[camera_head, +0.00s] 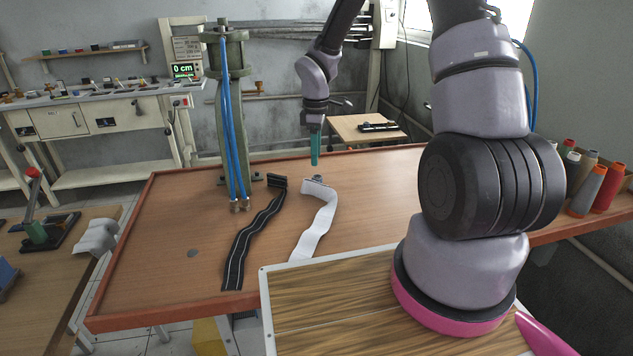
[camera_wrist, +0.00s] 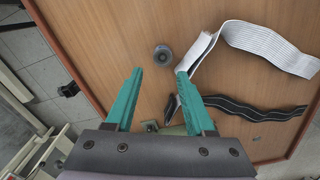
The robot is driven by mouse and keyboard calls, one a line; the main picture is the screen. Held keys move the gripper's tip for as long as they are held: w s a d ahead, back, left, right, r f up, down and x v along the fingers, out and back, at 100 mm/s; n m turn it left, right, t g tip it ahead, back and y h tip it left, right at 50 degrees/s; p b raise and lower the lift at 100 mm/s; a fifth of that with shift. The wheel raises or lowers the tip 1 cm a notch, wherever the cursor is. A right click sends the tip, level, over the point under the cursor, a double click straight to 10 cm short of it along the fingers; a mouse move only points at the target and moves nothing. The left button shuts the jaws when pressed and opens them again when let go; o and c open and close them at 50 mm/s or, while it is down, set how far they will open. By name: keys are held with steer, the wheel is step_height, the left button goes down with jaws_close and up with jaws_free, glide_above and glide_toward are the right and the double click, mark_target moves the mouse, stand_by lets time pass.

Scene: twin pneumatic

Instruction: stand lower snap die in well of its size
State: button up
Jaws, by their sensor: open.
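A small dark grey round piece with a hollow centre, which looks like the snap die (camera_wrist: 163,54), stands on the wooden table just beyond my fingertips in the wrist view. In the head view a small grey piece (camera_head: 318,178) shows at the far end of the white strip, below my gripper. My gripper (camera_head: 314,163) is open and empty above it, pointing down; its two teal fingers (camera_wrist: 160,72) are spread in the wrist view. The green press (camera_head: 232,110) with blue hoses stands left of my gripper. I cannot make out any well; the press base is partly hidden.
A white strip (camera_head: 318,225) and a black strip (camera_head: 250,240) lie on the table (camera_head: 165,225). A flat grey disc (camera_head: 192,253) lies at the left. Thread spools (camera_head: 585,190) stand at the right. The table's left area is mostly clear.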

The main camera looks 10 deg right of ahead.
mark_target(317, 177)
steer(key=f, duration=0.6)
steer(key=shift+s+d+f, duration=0.15)
steer(key=shift+s+f, duration=0.15)
steer(key=shift+f, duration=0.05)
jaws_close()
